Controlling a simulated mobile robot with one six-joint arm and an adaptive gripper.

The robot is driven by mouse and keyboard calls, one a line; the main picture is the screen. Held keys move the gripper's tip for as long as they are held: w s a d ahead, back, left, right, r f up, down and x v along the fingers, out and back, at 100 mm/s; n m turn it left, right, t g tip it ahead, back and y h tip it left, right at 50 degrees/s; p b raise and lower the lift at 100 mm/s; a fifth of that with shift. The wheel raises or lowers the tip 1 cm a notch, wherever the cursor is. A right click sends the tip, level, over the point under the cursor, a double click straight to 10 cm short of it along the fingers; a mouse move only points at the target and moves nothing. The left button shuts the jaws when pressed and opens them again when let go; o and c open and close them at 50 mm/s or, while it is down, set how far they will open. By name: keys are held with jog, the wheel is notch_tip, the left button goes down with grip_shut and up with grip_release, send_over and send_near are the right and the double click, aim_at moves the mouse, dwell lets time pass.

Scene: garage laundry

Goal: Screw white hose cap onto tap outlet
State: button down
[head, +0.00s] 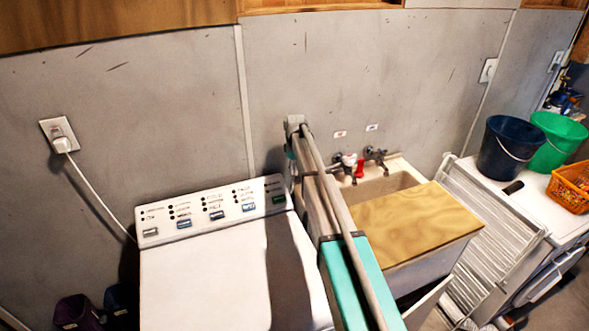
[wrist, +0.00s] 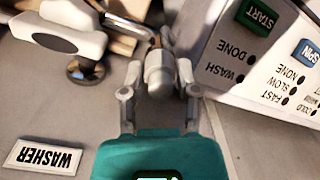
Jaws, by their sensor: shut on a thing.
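In the wrist view my gripper (wrist: 159,80) is shut on the white hose cap (wrist: 157,64), with one finger on each side of it. A tap (wrist: 80,45) with pale, broad parts and a dark round piece is just left of the cap and looks apart from it. I cannot tell which part of the tap is its outlet. In the head view the taps (head: 375,155) are on the wall above the sink, with a red piece (head: 360,168) beside them. My arm crosses in front there, and I cannot make out my gripper or the cap.
The washing machine (head: 205,270) stands left of my arm; its control panel (wrist: 250,60) is close on the right in the wrist view. A WASHER label (wrist: 45,157) is on the wall. A wooden board (head: 410,220) covers part of the sink (head: 400,180).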

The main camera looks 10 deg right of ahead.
dwell(0.7)
jog(key=m, duration=0.4)
jog(key=shift+c, duration=1.3)
grip_release()
jog(key=shift+m, duration=0.3)
notch_tip(320, 180, up, 6)
jog(key=p, duration=0.6)
jog(key=s+f+m+b, duration=0.1)
jog(key=s+f+b, duration=0.1)
jog(key=s, duration=1)
jog(key=s+f+m+b, duration=0.1)
jog(key=s+f+b, duration=0.1)
jog(key=s, duration=1)
jog(key=s+f+b, duration=0.2)
jog(key=s, duration=1.1)
jog(key=shift+s+f+m, duration=0.1)
jog(key=shift+f+m, duration=0.15)
jog(key=shift+m, duration=0.15)
